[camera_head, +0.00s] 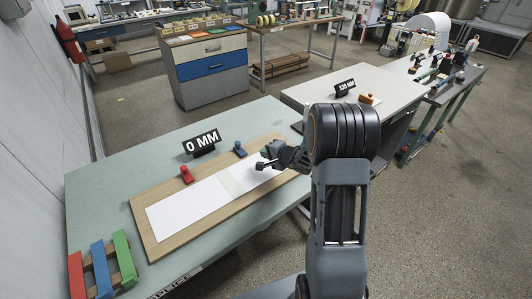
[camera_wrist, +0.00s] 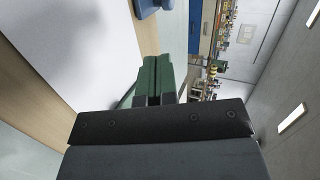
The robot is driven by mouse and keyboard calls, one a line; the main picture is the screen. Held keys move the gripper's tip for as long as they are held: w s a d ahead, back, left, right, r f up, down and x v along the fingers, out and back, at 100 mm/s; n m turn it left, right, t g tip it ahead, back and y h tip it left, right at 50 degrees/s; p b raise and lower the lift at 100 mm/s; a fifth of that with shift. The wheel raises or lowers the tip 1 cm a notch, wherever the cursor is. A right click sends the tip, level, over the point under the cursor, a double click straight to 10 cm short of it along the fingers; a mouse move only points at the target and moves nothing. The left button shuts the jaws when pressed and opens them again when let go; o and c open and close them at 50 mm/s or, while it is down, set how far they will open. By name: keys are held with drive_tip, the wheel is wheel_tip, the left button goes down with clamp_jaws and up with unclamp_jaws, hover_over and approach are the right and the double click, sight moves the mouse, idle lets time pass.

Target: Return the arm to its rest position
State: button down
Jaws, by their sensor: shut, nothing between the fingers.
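My arm rises at the right of the head view and reaches left over the table. My gripper (camera_head: 262,165) is above the right part of a wooden board (camera_head: 140,216) that bears white paper (camera_head: 190,217) with a pale green strip (camera_head: 231,181) across it. In the wrist view the two green fingers of my gripper (camera_wrist: 152,82) lie side by side, shut and empty. Part of the paper and board is hidden behind my gripper and arm.
A red clamp (camera_head: 186,175) and a blue clamp (camera_head: 239,149) sit on the board's far edge, near a "0 MM" sign (camera_head: 202,144). Red, blue and green blocks (camera_head: 103,262) lie at the near left. A second table (camera_head: 395,88) with a "120 MM" sign stands behind my arm.

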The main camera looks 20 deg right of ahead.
drive_tip(key=shift+d+f+n, duration=0.1)
drive_tip(key=shift+f+n, duration=0.05)
drive_tip(key=shift+n, duration=0.25)
drive_tip(key=d+f+n+h, duration=0.1)
drive_tip(key=s+d+f+n+g+h, duration=0.1)
drive_tip(key=d+f+h, duration=0.1)
drive_tip(key=s+d+f+n+g+h, duration=0.1)
drive_tip(key=d, duration=0.1)
drive_tip(key=shift+s+f+h, duration=0.15)
drive_tip(key=shift+h, duration=0.25)
drive_tip(key=s+n+g+h, duration=0.1)
drive_tip(key=s+d+r+n+g+h, duration=0.1)
drive_tip(key=s, duration=0.1)
drive_tip(key=s+d+g+h, duration=0.1)
drive_tip(key=s, duration=0.1)
drive_tip(key=shift+s+d+r+n, duration=0.25)
drive_tip(key=shift+r+n, duration=0.1)
drive_tip(key=shift+n, duration=0.05)
drive_tip(key=s+a+r+n+g+y, duration=0.1)
drive_tip(key=s+a+r+n, duration=0.2)
drive_tip(key=s+a+r, duration=0.4)
drive_tip(key=s+a+r+n+g+y, duration=0.1)
drive_tip(key=s+a+r+n, duration=0.2)
drive_tip(key=s+a+r, duration=0.4)
drive_tip(key=shift+s+r+g, duration=0.4)
drive_tip(key=shift+s+r, duration=0.3)
drive_tip(key=shift+s, duration=1.7)
